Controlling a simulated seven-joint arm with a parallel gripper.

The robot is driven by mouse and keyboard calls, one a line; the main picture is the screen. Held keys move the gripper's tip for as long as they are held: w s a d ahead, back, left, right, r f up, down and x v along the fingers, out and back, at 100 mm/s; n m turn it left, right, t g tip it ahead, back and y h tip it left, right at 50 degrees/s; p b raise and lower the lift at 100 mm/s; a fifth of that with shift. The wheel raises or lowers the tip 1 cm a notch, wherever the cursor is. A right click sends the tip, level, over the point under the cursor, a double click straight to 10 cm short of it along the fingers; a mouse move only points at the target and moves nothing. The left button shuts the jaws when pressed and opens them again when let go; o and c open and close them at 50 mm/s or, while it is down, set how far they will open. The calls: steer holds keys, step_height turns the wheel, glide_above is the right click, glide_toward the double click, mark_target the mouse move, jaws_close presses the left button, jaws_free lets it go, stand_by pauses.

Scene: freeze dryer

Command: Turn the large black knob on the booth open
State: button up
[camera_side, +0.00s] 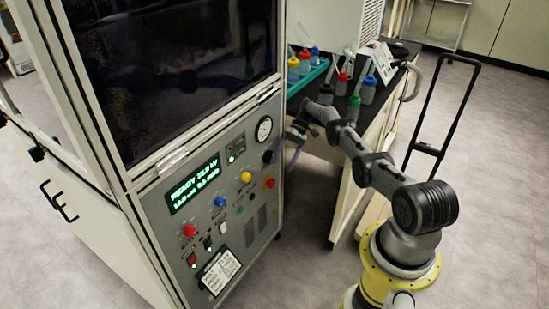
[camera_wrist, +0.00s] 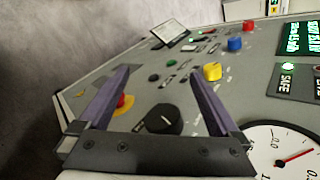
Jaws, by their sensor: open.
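The large black knob (camera_wrist: 164,119) sits on the grey control panel of the booth (camera_side: 205,215). In the wrist view it shows between my two fingers, with a pale pointer line on its face. In the side view the knob (camera_side: 268,157) is a dark round shape below the gauge. My gripper (camera_wrist: 158,76) is open, with one purple finger to each side of the knob in the picture. No contact with the knob shows. In the side view my gripper (camera_side: 291,140) is just right of the panel's right edge, partly blurred into the background.
A pressure gauge (camera_wrist: 285,152) lies close to my right finger. A red button on a yellow base (camera_wrist: 123,105) is partly behind my left finger. A yellow knob (camera_wrist: 212,72) and small buttons are nearby. A table with bottles (camera_side: 354,106) stands behind my arm.

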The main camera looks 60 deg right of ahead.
steer(key=s+d+f+h, duration=0.5)
steer(key=d+f, duration=0.3)
steer(key=f, duration=0.1)
steer(key=s+d+f+h, duration=0.5)
steer(key=d+f, duration=0.2)
steer(key=f, duration=0.2)
steer(key=n+t, duration=0.9)
steer(key=t, duration=0.9)
glide_toward(269, 157)
steer(key=s+d+f, duration=0.2)
steer(key=s, duration=0.3)
steer(key=w, duration=1.4)
steer(key=shift+d+y, duration=0.15)
steer(key=shift+y, duration=0.15)
